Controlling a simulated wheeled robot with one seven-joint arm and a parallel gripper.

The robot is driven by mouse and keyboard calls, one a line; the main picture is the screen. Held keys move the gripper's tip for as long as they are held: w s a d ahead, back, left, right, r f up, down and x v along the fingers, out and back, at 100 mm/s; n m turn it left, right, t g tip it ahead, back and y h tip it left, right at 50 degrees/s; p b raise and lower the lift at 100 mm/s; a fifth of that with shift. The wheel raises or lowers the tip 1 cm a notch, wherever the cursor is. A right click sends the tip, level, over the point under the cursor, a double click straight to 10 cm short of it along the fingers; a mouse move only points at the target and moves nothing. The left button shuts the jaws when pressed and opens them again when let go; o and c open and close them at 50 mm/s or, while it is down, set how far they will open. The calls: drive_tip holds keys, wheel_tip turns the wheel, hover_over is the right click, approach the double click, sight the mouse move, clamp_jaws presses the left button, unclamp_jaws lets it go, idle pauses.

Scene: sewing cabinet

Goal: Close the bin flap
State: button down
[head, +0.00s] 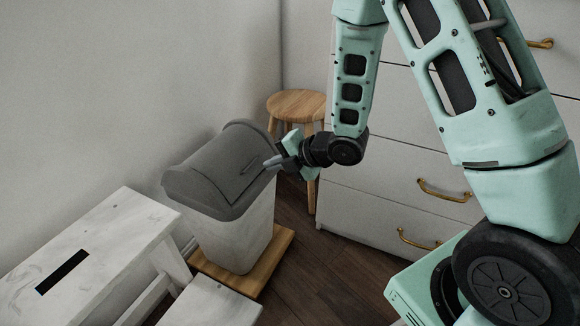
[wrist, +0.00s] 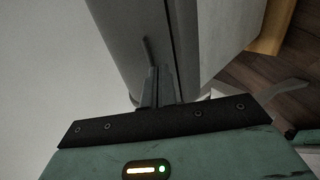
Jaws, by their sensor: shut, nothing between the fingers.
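The bin (head: 236,236) is a pale box with a dark grey lid (head: 192,187) and stands on a wooden board. My gripper (head: 273,163) is at the right edge of the lid, fingers pointing left toward the flap. In the wrist view, my gripper (wrist: 158,72) is shut and empty, its tips against or just above the grey lid (wrist: 120,35); I cannot tell whether they touch.
A white step stool (head: 105,240) stands left of the bin, close to it. A round wooden stool (head: 297,103) is behind, near the white drawers (head: 375,190) with brass handles. Dark wooden floor (head: 310,265) is free between the bin and drawers.

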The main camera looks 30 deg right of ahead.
sight(252, 170)
drive_tip(key=shift+b+x, duration=0.8)
drive_tip(key=shift+x, duration=1.75)
drive_tip(key=shift+w+a+f+b, duration=0.2)
drive_tip(key=shift+w+f+b, duration=0.1)
drive_tip(key=shift+f+b, duration=0.25)
drive_tip(key=shift+r, duration=0.35)
